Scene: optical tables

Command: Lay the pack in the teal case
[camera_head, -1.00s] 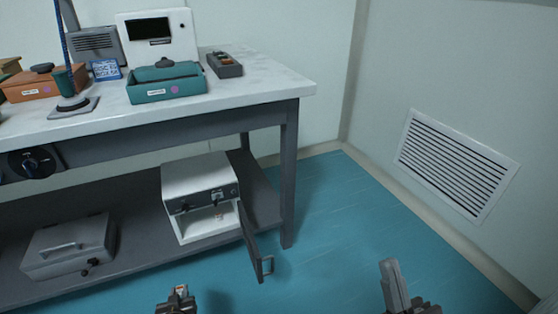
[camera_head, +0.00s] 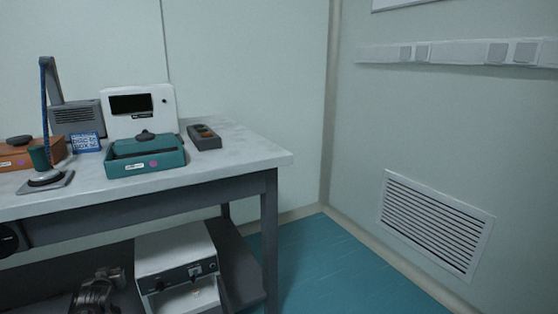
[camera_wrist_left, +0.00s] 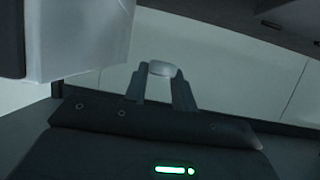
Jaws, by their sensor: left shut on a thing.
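The teal case (camera_head: 125,170) stands on the white tabletop, with a pale label and a pink dot on its front. A dark knob (camera_head: 145,135) shows at its back upper edge; how far its top is open is hard to tell. My left gripper (camera_head: 97,290) is low at the bottom left, below the tabletop and left of the white cabinet. In the left wrist view its fingers (camera_wrist_left: 161,85) are shut on a small pale grey thing (camera_wrist_left: 162,69). I cannot tell whether this is the pack. My right gripper is out of view.
On the table (camera_head: 245,148) stand an orange case (camera_head: 18,158), a lamp (camera_head: 47,183), a blue card (camera_head: 86,142), a white device (camera_head: 165,125) and a dark grey box (camera_head: 204,138). A white cabinet (camera_head: 175,250) is on the lower shelf. The floor (camera_head: 320,270) at right is clear.

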